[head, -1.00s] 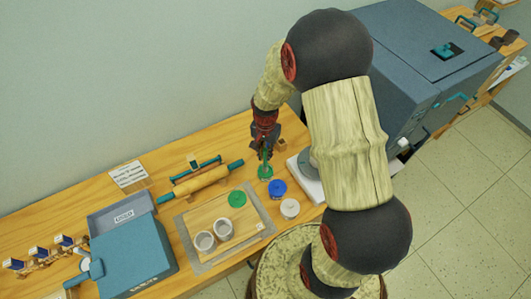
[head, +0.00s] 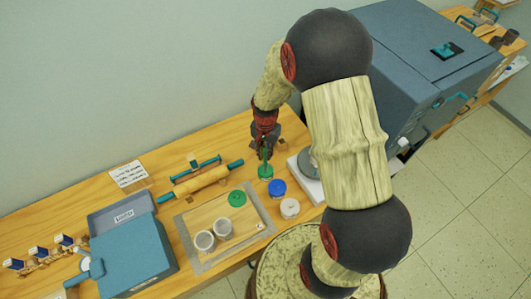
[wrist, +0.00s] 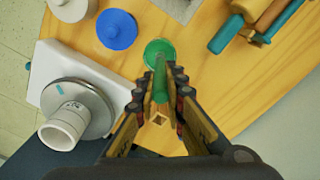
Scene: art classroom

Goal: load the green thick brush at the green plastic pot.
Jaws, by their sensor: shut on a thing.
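My gripper (wrist: 161,95) is shut on the green brush (wrist: 160,75), which points away from the wrist camera toward the green pot. The green pot (wrist: 160,47) is round and stands on the wooden table; in the head view it is right below my gripper (head: 264,150). The brush's far end overlaps the pot's middle in the wrist view. The pot (head: 265,174) hides where the brush ends, so I cannot tell how deep the tip is or whether it touches paint.
A blue pot (head: 278,187) and a white pot (head: 290,208) stand close by. A green disc (head: 237,198) and two pale cups (head: 204,241) are on a board to the left. A rolling pin (head: 201,181) lies behind it. A blue-grey kiln-like box (head: 395,70) stands right.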

